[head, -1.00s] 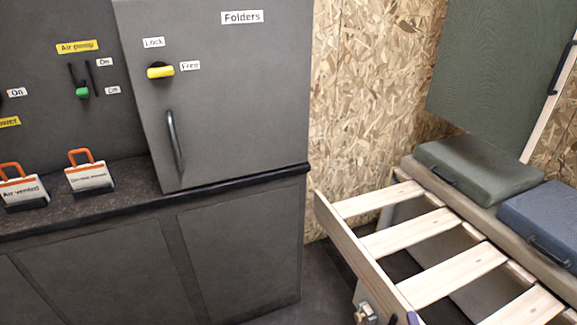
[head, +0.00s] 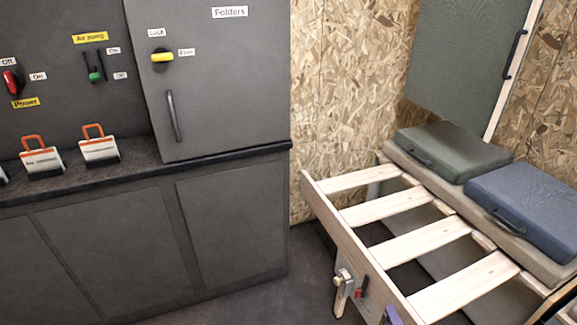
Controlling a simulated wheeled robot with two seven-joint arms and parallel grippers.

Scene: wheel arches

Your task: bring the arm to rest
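Neither of my arms nor grippers shows clearly in the head view. The grey cabinet door labelled Folders (head: 215,80) is closed, with a dark vertical handle (head: 173,116). Its yellow knob (head: 162,57) lies level, pointing toward the Free label. To its left, a green-tipped air pump lever (head: 96,75) sits low in its slot, near the Off label. A red power switch (head: 12,81) is at the far left.
At right, a slatted wooden bed frame (head: 385,222) juts out, with green (head: 452,150) and blue (head: 527,205) cushions behind. Some dark floor (head: 300,275) is clear between.

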